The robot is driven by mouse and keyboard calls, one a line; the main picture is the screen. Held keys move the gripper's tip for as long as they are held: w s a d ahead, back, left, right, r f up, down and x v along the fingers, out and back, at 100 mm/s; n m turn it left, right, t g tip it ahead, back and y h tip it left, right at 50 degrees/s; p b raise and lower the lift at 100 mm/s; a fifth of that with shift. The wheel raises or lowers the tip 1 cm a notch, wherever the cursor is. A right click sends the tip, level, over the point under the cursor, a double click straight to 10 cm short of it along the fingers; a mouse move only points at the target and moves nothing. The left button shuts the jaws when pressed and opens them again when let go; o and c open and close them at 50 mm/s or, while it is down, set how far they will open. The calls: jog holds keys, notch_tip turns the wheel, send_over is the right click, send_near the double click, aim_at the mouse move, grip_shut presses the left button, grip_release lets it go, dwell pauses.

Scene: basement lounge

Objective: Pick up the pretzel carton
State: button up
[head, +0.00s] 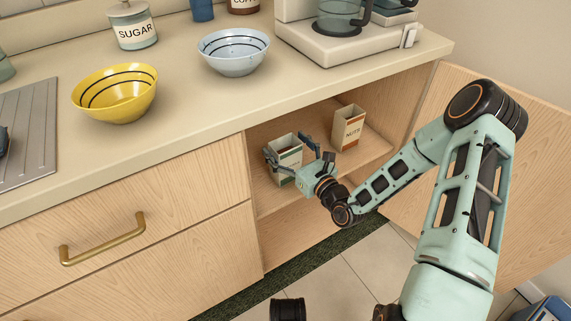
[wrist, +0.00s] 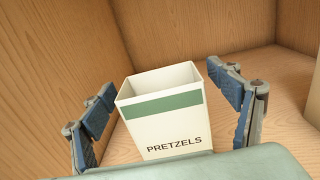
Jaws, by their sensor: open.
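The pretzel carton (wrist: 166,118) is an open-topped white box with a green band and the word PRETZELS. It stands upright on the cabinet shelf; in the head view the carton (head: 288,155) is partly hidden by my gripper. My gripper (head: 290,146) reaches into the open cabinet and is open. In the wrist view my gripper (wrist: 165,98) has one blue-padded finger on each side of the carton, with a visible gap on both sides. The carton's lower front is cut off by my gripper's own body.
A nuts carton (head: 347,128) stands to the right on the same shelf (head: 377,147). The cabinet door (head: 540,150) is open on the right. The counter (head: 205,115) above carries a yellow bowl (head: 116,94), a pale blue bowl (head: 233,52), a sugar jar (head: 133,27) and a coffee maker (head: 345,40).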

jog(key=c, duration=1.7)
jog(key=shift+r, duration=0.1)
